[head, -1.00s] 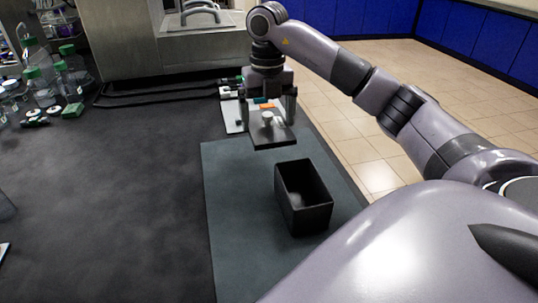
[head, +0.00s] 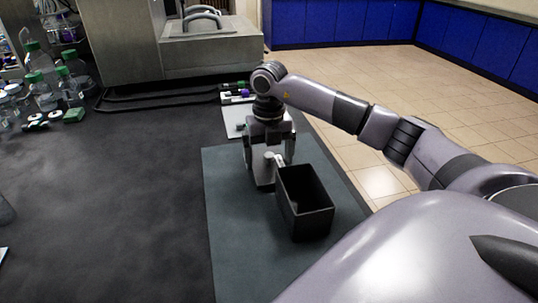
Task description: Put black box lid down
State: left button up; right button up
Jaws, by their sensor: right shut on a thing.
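The open black box (head: 305,222) stands upright on the grey-green mat, and its dark inside shows from above. My right gripper (head: 267,165) is just behind and to the left of the box, low over the mat, pointing down. It is shut on the black box lid (head: 263,185), by its pale knob. The lid is mostly hidden by the fingers and the box, and I cannot tell whether it touches the mat. My left gripper is not in view.
The mat (head: 235,240) has free room left of and in front of the box. A white tray (head: 234,118) with small items lies behind the gripper. Green-capped bottles (head: 40,88) stand at the far left. The dark bench (head: 110,200) is mostly clear.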

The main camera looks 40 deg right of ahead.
aim_at(269, 154)
jog(key=shift+f, duration=0.45)
jog(key=o, duration=0.7)
notch_tip(269, 154, up, 13)
jog(key=p, duration=0.1)
